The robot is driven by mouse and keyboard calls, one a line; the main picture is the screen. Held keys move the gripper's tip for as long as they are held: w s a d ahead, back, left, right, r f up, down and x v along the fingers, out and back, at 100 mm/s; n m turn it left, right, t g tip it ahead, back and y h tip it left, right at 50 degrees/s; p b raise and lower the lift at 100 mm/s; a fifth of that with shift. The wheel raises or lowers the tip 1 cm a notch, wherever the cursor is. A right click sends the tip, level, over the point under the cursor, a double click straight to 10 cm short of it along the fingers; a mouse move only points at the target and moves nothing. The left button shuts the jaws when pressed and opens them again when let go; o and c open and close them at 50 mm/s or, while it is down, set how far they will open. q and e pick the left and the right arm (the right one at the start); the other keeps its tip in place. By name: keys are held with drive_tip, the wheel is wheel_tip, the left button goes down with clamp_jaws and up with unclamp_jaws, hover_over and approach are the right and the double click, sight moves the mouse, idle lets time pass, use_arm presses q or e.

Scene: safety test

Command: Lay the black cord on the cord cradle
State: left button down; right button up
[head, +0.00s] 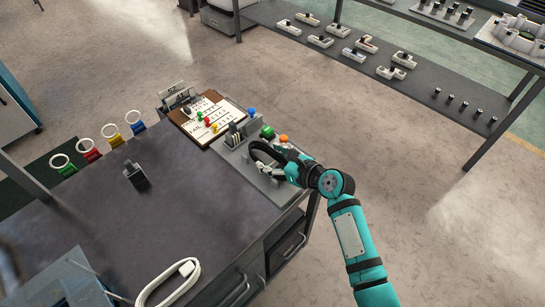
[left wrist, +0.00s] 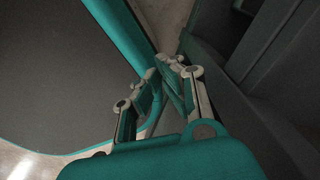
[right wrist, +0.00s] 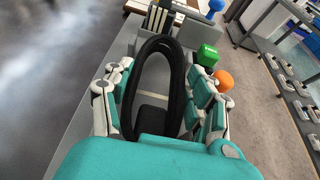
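The black cord (head: 263,155) is a coiled loop over the grey fixture (head: 240,160) at the right edge of the table. My right gripper (head: 282,170) is at the near end of the loop. In the right wrist view, the fingers lie close against both sides of the cord (right wrist: 178,75), and the palm hides its near end. I cannot tell whether the cord rests on the fixture or which part is the cord cradle; a dark pad (right wrist: 152,114) shows inside the loop. My left gripper (left wrist: 160,85) appears shut and empty, with its fingertips close together.
A green button (head: 267,131), an orange button (head: 283,139) and upright plates (head: 234,134) stand at the fixture's far end. Beyond is a clipboard with coloured pins (head: 205,115). A black block (head: 136,177) and a white cable (head: 172,272) lie on the table. Its middle is clear.

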drive_tip(key=o, duration=0.6)
drive_tip(key=v, duration=1.2)
drive_tip(key=s+d+f+n+g+h, duration=0.35)
drive_tip(key=s+d+n+h, duration=0.2)
drive_tip(key=s+n, duration=0.7)
drive_tip(key=s+d+f+n+g+h, duration=0.35)
drive_tip(key=s+d+n, duration=0.25)
drive_tip(key=s+n, duration=0.7)
wheel_tip(320, 180, down, 26)
drive_tip(key=n+p, duration=0.2)
drive_tip(key=n, duration=0.2)
drive_tip(key=shift+g+h, duration=0.3)
drive_tip(key=shift+g, duration=0.5)
drive_tip(key=s+d+f, duration=0.1)
drive_tip(key=s+f, duration=0.3)
drive_tip(key=s, duration=0.1)
drive_tip(key=s+d+f, duration=0.1)
drive_tip(key=s+f, duration=0.4)
drive_tip(key=s+d+f+p, duration=0.1)
drive_tip(key=s+f, duration=0.3)
drive_tip(key=s, duration=0.1)
drive_tip(key=shift+s+d+f, duration=0.1)
drive_tip(key=shift+s+f, duration=0.1)
drive_tip(key=shift+f, duration=0.15)
